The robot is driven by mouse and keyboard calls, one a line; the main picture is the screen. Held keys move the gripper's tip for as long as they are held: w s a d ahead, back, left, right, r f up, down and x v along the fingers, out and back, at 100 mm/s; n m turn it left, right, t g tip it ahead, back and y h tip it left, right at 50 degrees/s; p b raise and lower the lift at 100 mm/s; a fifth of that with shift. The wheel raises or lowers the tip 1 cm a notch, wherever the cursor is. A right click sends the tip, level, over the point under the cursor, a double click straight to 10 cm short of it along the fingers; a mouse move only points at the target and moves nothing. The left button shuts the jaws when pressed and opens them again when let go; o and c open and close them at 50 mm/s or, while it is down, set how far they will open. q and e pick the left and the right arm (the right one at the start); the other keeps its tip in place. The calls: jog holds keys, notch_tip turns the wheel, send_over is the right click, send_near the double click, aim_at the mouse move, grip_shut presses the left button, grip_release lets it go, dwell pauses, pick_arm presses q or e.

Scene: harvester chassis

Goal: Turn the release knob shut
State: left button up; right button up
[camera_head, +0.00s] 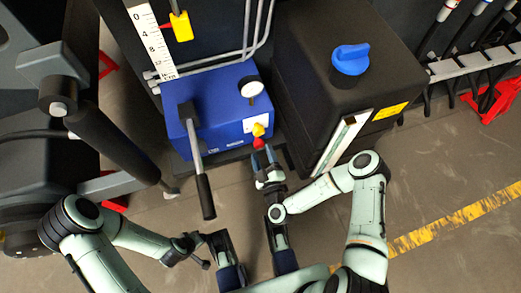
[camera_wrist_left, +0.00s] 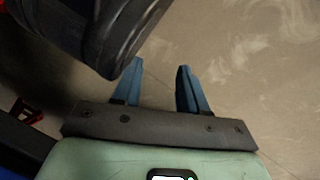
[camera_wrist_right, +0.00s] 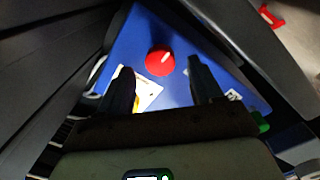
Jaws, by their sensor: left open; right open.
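The release knob is a round red knob (camera_head: 259,143) on the front of the blue hydraulic unit (camera_head: 222,92), below a small yellow part (camera_head: 258,130). My right gripper (camera_head: 264,158) is open just in front of the red knob. In the right wrist view the red knob (camera_wrist_right: 160,61) shows between and beyond the two fingertips, with a light mark on its face. I cannot tell whether the fingers touch it. My left gripper (camera_wrist_left: 159,68) is open and empty above the floor, away from the unit.
A black-gripped lever (camera_head: 199,165) slants down from the unit, left of my right gripper. A gauge (camera_head: 251,87) sits on the unit. A black tank (camera_head: 336,85) with a blue cap (camera_head: 350,60) stands close on the right. A dark machine part (camera_wrist_left: 90,30) is near my left gripper.

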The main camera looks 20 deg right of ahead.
aim_at(258, 142)
pick_arm(q)
jog(key=shift+s+a+f+g, duration=0.15)
jog(key=shift+s+f+g, duration=0.15)
jog(key=shift+s+f, duration=0.4)
pick_arm(e)
jog(key=shift+w, duration=1.25)
